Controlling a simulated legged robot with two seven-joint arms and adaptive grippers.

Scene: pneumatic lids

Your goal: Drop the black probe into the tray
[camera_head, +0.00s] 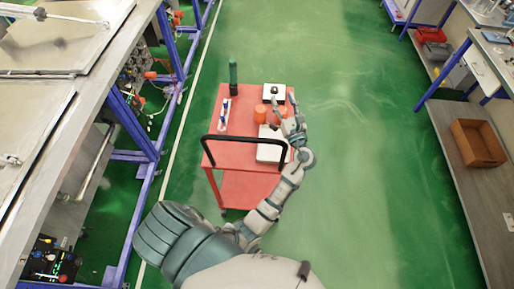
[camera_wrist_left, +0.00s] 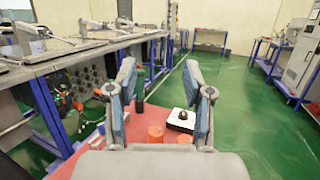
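My left gripper (camera_head: 284,101) reaches over the right side of a red cart (camera_head: 212,150). In the left wrist view its two fingers (camera_wrist_left: 164,80) stand wide apart with nothing between them. A small black rounded object (camera_head: 274,88) sits on a white square base (camera_head: 267,97) at the cart's far right; it also shows in the left wrist view (camera_wrist_left: 183,114), ahead of the gripper. I cannot tell whether it is the probe. A flat white tray-like item (camera_head: 268,151) lies at the near right, partly hidden by my arm. My right gripper is not in view.
Two orange cylinders (camera_head: 260,113) stand mid-cart near the gripper. A dark green bottle (camera_head: 233,75) and a white rack with blue items (camera_head: 224,114) stand on the left. A black handle (camera_head: 243,138) rises at the near edge. Green floor is clear to the right.

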